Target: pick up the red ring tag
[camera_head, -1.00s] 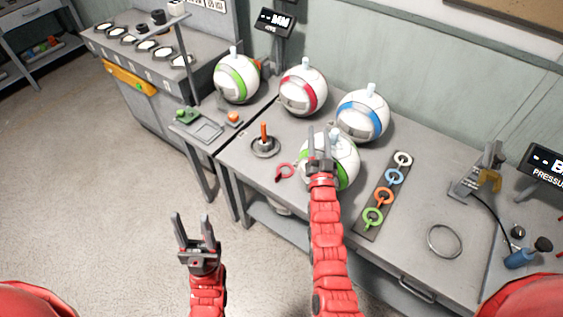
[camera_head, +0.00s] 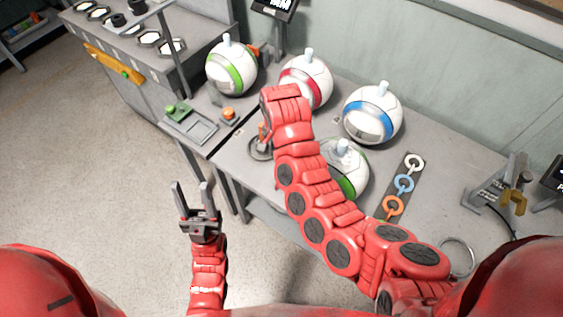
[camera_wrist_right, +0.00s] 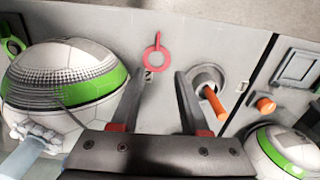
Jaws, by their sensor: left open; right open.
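The red ring tag (camera_wrist_right: 156,58) lies flat on the grey table in the right wrist view, its ring just beyond my right fingertips. My right gripper (camera_wrist_right: 164,78) is open and empty, with the tag's lower end near the gap between the tips. I cannot tell how high the fingers are above it. In the head view my right arm hides the tag and the right fingers. My left gripper (camera_head: 192,190) is open and empty, over the floor in front of the table.
A green-striped ball (camera_wrist_right: 65,85) stands close left of my right fingers. An orange-handled post in a round base (camera_wrist_right: 207,78) stands close right. Red-striped (camera_head: 318,80) and blue-striped (camera_head: 372,112) balls stand behind.

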